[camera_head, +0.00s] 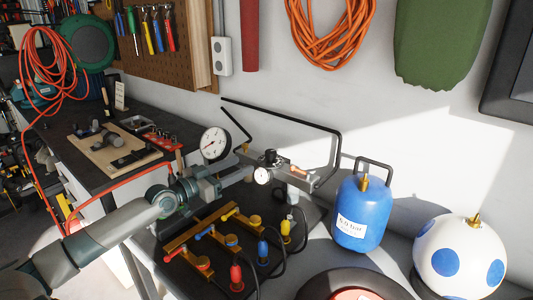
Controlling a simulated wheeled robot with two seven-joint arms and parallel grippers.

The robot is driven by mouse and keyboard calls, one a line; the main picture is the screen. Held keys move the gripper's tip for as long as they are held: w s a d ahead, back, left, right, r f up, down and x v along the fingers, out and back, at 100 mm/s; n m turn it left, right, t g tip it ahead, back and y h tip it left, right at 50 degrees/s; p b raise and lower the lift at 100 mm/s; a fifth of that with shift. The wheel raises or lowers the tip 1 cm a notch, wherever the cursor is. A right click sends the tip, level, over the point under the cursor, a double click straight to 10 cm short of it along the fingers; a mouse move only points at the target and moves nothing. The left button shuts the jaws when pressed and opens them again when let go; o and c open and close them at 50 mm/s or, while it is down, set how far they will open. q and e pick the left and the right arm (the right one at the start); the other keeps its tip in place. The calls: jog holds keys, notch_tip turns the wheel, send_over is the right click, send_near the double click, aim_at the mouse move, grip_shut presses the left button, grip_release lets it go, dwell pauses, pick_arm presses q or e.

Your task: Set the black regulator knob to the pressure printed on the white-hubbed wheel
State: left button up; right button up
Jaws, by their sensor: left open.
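The black regulator knob (270,156) sits on top of the regulator fitting on the grey bar near the wall. A small round gauge (261,176) hangs just below it; its reading is too small to tell. My left gripper (247,174) is open, just left of the small gauge and below left of the knob, apart from the knob as far as I can tell. A dark wheel (320,283) is cut off at the bottom edge; its visible centre looks red. I see no white-hubbed wheel and no pressure printed on one. My right gripper is out of view.
A larger gauge (214,143) stands behind my left wrist. A blue tank (362,215) has a label that seems to read 6.0 bar. A white ball with blue spots (460,250) is at right. Coloured valves and plugs (230,240) with black hoses lie below my gripper.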

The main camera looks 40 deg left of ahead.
aim_at(267, 153)
pick_arm(q)
jog(key=shift+p+x, duration=1)
jog(key=shift+x, duration=5.05)
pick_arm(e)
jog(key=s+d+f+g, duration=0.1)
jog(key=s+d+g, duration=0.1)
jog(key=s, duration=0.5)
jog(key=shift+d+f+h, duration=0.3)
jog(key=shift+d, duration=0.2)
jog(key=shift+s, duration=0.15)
pick_arm(q)
jog(key=c, duration=1.1)
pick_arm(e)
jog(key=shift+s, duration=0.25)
